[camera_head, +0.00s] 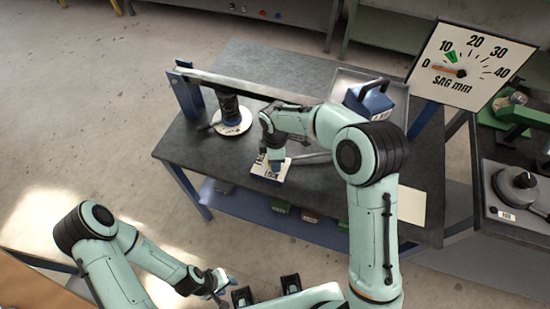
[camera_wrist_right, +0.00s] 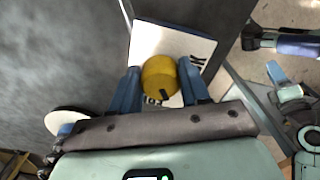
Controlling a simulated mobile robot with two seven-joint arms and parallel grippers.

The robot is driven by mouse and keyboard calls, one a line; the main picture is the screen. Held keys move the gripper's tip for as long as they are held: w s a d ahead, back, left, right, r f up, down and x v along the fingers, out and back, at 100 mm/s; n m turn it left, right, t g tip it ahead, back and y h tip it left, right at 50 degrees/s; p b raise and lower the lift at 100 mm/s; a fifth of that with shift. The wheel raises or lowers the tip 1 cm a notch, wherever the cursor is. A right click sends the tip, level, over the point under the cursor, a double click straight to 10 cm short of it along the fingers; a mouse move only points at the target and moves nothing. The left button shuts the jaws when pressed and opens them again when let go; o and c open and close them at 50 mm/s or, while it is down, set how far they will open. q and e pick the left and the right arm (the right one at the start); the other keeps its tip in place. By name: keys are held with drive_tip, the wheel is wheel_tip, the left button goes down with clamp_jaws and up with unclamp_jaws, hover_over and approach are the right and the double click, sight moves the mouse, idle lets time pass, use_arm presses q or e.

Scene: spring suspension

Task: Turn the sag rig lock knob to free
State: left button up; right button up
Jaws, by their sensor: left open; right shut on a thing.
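The yellow lock knob (camera_wrist_right: 159,76) sits on a white label plate (camera_wrist_right: 180,42). My right gripper (camera_wrist_right: 160,84) is shut on the knob, with a blue finger on either side. A dark mark on the knob's near side lies close to partly covered lettering on the plate. In the head view, the plate (camera_head: 267,174) lies on the dark bench, with lettering at its near edge reading like LOCK. My right gripper (camera_head: 277,163) is above it and hides the knob. My left gripper (camera_head: 222,284) is open and empty, low in front of the bench.
The sag gauge (camera_head: 462,66) stands at the back right; its orange needle points near 0. A spring on a round white base (camera_head: 231,122) stands under the beam (camera_head: 235,84). A blue weight (camera_head: 370,101) sits in a grey tray. A second bench with a dial box (camera_head: 518,188) is at right.

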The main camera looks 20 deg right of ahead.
drive_tip(key=m, duration=0.3)
drive_tip(key=shift+m, duration=0.3)
drive_tip(key=shift+m+b, duration=0.35)
drive_tip(key=shift+m, duration=1.35)
drive_tip(key=shift+r, duration=0.1)
drive_tip(key=o, duration=1)
wheel_tip(320, 180, up, 13)
drive_tip(key=shift+r+p, duration=0.15)
drive_tip(key=shift+p, duration=0.4)
drive_tip(key=shift+s, duration=0.1)
